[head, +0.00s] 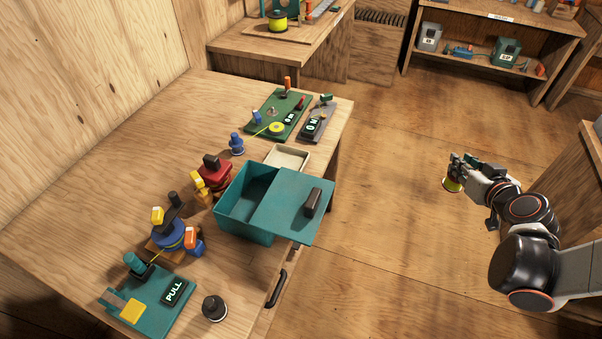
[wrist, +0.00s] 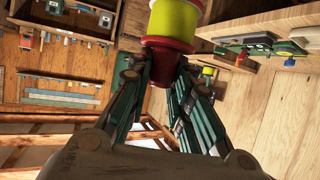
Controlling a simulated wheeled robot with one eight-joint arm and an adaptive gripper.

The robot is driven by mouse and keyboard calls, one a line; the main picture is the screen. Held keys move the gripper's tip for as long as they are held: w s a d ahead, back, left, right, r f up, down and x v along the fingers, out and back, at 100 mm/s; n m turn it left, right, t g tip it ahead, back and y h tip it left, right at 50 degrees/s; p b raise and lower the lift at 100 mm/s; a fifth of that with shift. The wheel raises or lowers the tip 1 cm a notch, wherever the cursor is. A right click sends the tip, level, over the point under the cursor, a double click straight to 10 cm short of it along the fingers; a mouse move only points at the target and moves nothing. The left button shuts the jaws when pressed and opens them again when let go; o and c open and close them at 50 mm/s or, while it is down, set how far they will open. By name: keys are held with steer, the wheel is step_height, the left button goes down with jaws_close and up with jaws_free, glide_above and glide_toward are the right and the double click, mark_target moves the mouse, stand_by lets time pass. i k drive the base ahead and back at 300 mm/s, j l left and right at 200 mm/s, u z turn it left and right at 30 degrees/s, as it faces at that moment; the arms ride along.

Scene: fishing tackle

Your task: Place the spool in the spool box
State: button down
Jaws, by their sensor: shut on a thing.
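My gripper (head: 456,172) is at the right of the head view, over the floor and away from the table. It is shut on a small spool (head: 452,185) with yellow on it. In the wrist view the spool (wrist: 175,20) shows yellow and dark red bands with a pale rim, between the fingertips (wrist: 163,72); its top is cut off. A teal box (head: 238,215), which looks like the spool box, stands at the table's front edge. Its lid (head: 285,190) with a dark handle covers the right part, and the left part is open. No label shows on it.
A shallow pale tray (head: 287,157) sits behind the box. Reels, green boards and a teal "PULL" board (head: 150,300) crowd the table (head: 110,185). A black knob-like piece (head: 214,308) stands at the front. The floor between gripper and table is clear.

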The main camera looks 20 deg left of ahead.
mark_target(250, 208)
steer(key=i, duration=2.3)
steer(key=i+l+u, duration=0.1)
steer(key=i, duration=1.05)
steer(key=u, duration=0.4)
steer(key=i+u, duration=0.15)
steer(key=u, duration=0.3)
steer(key=l+u, duration=0.1)
steer(key=u, duration=0.3)
steer(key=i+u, duration=0.1)
steer(key=u, duration=3.25)
